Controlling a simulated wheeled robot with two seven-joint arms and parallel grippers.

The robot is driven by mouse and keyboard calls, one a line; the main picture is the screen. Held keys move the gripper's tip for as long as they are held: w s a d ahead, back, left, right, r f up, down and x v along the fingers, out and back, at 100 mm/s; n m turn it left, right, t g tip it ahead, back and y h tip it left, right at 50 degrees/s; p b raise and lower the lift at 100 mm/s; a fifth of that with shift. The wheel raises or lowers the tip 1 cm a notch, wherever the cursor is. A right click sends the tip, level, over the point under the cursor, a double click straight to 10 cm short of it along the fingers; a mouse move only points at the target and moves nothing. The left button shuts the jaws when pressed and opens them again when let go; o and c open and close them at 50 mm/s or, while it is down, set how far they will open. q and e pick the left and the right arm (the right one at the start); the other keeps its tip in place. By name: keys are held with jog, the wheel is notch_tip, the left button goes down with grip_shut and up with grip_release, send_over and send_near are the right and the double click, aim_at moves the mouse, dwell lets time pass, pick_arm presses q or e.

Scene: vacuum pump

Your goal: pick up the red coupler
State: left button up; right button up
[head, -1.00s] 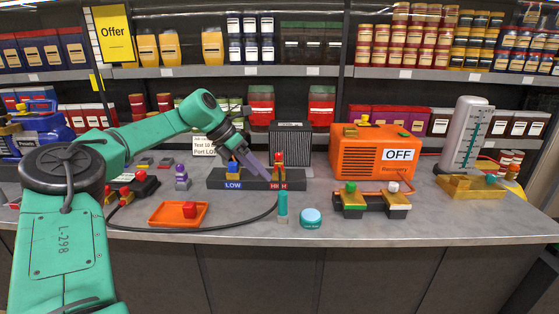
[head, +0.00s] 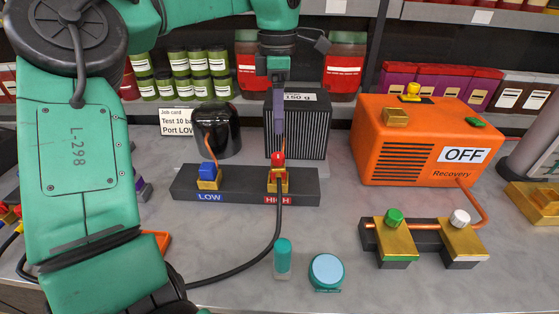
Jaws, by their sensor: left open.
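The red coupler (head: 278,159) has a red top on a brass body and sits at the HIGH end of the dark manifold block (head: 243,186). A black hose (head: 280,222) runs down from it and away to the left. My left gripper (head: 279,143) points straight down with its purple fingers just above the red top. I see the fingers edge-on, so the gap between them is hidden; it is open and holds nothing that I can see. I cannot tell whether the tips touch the coupler. My right gripper is out of view.
A blue-topped coupler (head: 208,170) sits at the LOW end. A black canister (head: 216,132) and a finned grey box (head: 308,125) stand behind. The orange Recovery unit (head: 420,140) and a brass valve block (head: 412,240) are to the right. A teal cylinder (head: 283,258) and round tin (head: 326,272) stand in front.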

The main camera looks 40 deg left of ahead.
aim_at(278, 154)
pick_arm(q)
jog(key=f, duration=0.2)
jog(key=s+f, duration=0.1)
jog(key=f, duration=0.1)
jog(key=d+f, duration=0.1)
jog(key=f, duration=0.1)
jog(key=shift+s, duration=0.2)
jog(key=f, duration=0.2)
jog(key=f+p, duration=0.1)
jog(key=f, duration=0.3)
jog(key=shift+w+a+f+p, duration=0.1)
jog(key=shift+w+f+p, duration=0.2)
jog(key=shift+p, duration=0.05)
jog(key=shift+a+f, duration=0.1)
jog(key=shift+f, duration=0.15)
jog(key=c, duration=1.2)
jog(key=shift+w, duration=0.1)
grip_shut()
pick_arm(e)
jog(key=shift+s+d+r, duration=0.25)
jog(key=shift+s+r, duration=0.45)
